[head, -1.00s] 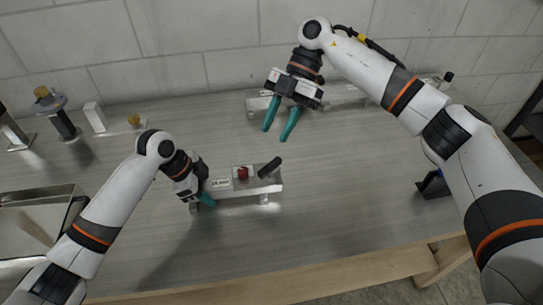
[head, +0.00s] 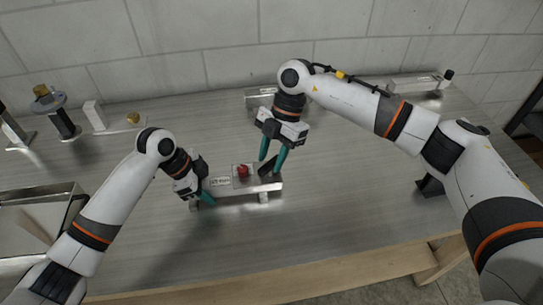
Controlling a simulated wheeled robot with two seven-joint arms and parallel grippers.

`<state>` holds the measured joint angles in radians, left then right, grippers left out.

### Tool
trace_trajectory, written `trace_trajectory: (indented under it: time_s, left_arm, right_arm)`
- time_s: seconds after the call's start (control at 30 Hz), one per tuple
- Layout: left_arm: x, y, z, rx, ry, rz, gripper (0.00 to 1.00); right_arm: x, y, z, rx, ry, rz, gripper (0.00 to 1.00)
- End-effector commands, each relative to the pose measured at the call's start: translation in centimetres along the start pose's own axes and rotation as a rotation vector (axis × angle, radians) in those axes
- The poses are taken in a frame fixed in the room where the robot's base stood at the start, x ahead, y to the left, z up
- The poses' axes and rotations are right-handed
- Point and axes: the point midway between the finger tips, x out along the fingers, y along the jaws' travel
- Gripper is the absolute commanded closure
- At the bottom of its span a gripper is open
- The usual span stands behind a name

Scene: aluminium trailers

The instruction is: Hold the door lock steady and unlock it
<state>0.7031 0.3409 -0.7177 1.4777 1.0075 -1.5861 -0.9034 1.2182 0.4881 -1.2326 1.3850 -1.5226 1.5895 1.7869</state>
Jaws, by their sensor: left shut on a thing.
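The door lock (head: 240,187) is a low metal fixture on the bench, with a labelled plate, a red knob (head: 243,170) and a dark handle (head: 268,168) at its right end. My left gripper (head: 206,196) is shut on the left end of the door lock. My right gripper (head: 271,158) points down at the dark handle, with its teal fingers apart and one on either side of the handle's upper part. Whether the fingers touch the handle cannot be told. The fingers hide part of the handle.
Another metal fixture (head: 259,97) stands behind my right gripper, and a similar one (head: 420,83) is at the back right. A knobbed stand (head: 62,122) and a white block (head: 94,115) are at the back left. A tray (head: 35,203) lies at the left. The bench front is clear.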

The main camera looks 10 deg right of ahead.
Motion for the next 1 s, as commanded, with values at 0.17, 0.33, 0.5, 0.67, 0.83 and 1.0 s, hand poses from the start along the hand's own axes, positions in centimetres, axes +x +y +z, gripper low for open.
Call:
trace_trajectory:
  time_s: [0.17, 0.33, 0.5, 0.67, 0.83, 1.0]
  left_arm:
    - [-0.01, 0.0, -0.05, -0.001, 0.001, 0.0, 0.93]
    - [0.0, 0.0, -0.05, -0.001, 0.001, 0.0, 0.93]
    - [0.0, 0.0, -0.05, -0.001, 0.001, 0.0, 0.93]
    - [0.0, 0.0, -0.05, -0.001, 0.001, -0.001, 0.93]
    - [0.0, 0.0, -0.06, -0.001, 0.002, 0.0, 0.93]
    - [0.0, 0.0, -0.06, -0.001, 0.002, -0.001, 0.93]
  right_arm:
    - [0.59, 0.02, 0.01, 0.0, 0.0, 0.001, 0.62]
    - [0.57, 0.02, 0.0, 0.0, 0.0, 0.001, 0.62]
    - [0.55, 0.02, 0.0, 0.0, 0.0, 0.0, 0.86]
    - [0.53, 0.02, -0.01, 0.0, 0.0, 0.0, 1.0]
    - [0.52, 0.0, 0.0, -0.012, 0.001, 0.005, 1.0]
    - [0.51, -0.06, -0.01, -0.063, 0.002, 0.026, 1.0]
